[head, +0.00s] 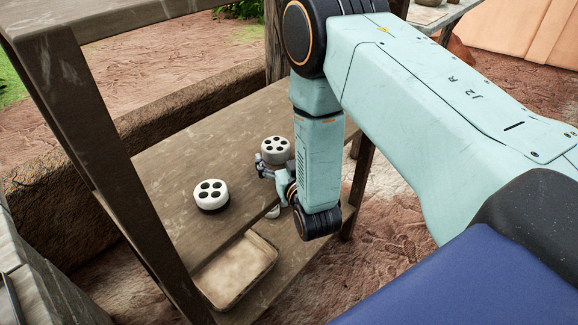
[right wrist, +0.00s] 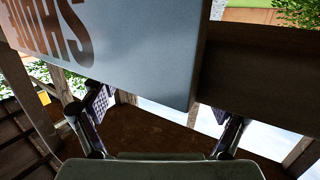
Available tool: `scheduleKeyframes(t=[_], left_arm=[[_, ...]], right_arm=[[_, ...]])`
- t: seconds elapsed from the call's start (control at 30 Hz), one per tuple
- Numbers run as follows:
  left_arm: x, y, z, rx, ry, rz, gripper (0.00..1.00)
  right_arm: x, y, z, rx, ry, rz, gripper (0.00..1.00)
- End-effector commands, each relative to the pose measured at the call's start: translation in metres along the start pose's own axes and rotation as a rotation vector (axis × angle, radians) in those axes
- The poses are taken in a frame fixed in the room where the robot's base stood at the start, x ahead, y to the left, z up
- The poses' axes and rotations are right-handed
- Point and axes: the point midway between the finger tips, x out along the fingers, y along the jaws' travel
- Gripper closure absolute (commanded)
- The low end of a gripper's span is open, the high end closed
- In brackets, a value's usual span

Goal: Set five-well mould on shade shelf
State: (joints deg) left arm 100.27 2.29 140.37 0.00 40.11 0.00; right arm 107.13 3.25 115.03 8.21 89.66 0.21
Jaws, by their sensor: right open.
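A round white mould (head: 275,145) with several dark wells stands on the upper wooden shelf board (head: 175,150), towards its right end. My right gripper (head: 272,165) is open at the near side of this mould. Its fingers partly cover the mould's lower edge, and I cannot tell whether they touch it. A second round white mould with dark wells (head: 210,192) stands on the same board, nearer and to the left, apart from the gripper. The well counts are too small to be sure of. In the right wrist view the two fingers (right wrist: 162,118) are spread apart. My left gripper is out of view.
A shallow pale tray (head: 268,245) lies on the lower level. A wooden post (head: 95,140) rises at the left of the shelf. A pale panel with brown lettering (right wrist: 130,45) hangs close in the right wrist view. The board between the moulds is clear.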

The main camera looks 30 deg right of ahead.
Motion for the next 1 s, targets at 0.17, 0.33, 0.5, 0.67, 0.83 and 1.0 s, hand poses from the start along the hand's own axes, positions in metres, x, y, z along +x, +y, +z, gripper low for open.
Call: scheduleKeyframes(t=[0.17,0.33,0.5,0.67,0.83,1.0], left_arm=[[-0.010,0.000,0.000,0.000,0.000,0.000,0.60],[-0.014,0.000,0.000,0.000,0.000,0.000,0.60],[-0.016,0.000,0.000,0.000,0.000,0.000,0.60],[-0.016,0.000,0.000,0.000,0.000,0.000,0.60],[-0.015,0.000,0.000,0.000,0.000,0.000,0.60],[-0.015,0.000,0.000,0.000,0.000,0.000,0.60]], right_arm=[[-0.039,-0.001,-0.001,-0.002,-0.005,-0.002,0.13],[-0.066,-0.001,0.000,-0.001,-0.003,-0.002,0.13],[-0.079,-0.001,0.000,-0.001,-0.001,-0.002,0.13],[-0.082,0.000,0.000,0.000,-0.001,-0.002,0.13],[-0.081,0.000,0.000,0.000,0.000,-0.001,0.12],[-0.081,0.000,0.000,0.000,0.000,-0.001,0.00]])
